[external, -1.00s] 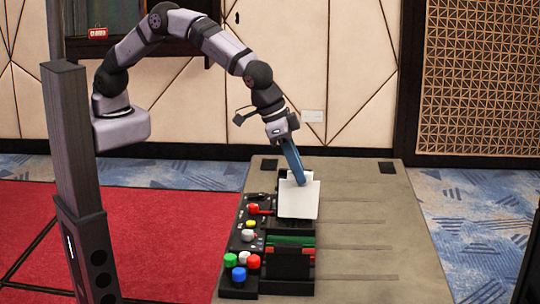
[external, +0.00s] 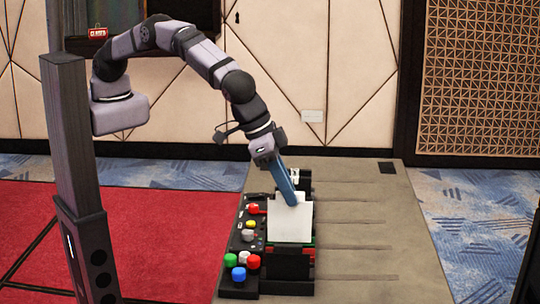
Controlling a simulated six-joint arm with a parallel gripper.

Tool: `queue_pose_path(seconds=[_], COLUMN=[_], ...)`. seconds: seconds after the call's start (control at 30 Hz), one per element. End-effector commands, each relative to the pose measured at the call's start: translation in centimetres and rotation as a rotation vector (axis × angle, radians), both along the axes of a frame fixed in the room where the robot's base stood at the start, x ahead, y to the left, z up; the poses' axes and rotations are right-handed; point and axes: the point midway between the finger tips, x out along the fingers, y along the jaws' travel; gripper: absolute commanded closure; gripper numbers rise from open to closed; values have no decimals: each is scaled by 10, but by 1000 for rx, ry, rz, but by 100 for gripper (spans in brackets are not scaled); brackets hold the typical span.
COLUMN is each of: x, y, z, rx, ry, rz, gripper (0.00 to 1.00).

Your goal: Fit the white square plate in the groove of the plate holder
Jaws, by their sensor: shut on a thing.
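The white square plate (external: 290,222) is held upright in my gripper (external: 293,203), whose long blue fingers (external: 284,181) are shut on its upper part. The plate is over the black plate holder (external: 288,264), in front of its rear part. The plate's lower edge overlaps the green and red parts of the holder in the picture. I cannot tell whether the plate is in a groove or still above it. The groove itself is hidden behind the plate.
A black panel with several coloured knobs, including a blue one (external: 239,274) and a red one (external: 253,262), lies just left of the holder. The grey table (external: 355,230) is clear to the right, with thin slots across it.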

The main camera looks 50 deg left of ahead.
Motion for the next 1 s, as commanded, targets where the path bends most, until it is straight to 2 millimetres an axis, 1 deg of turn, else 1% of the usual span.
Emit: queue_pose_path(seconds=[0.27,0.87,1.0], x=[0,0,0], y=[0,1,0], z=[-16,-58,-55], rx=[0,1,-1], ry=[0,-1,-1], rz=[0,0,0], gripper=[100,100,100])
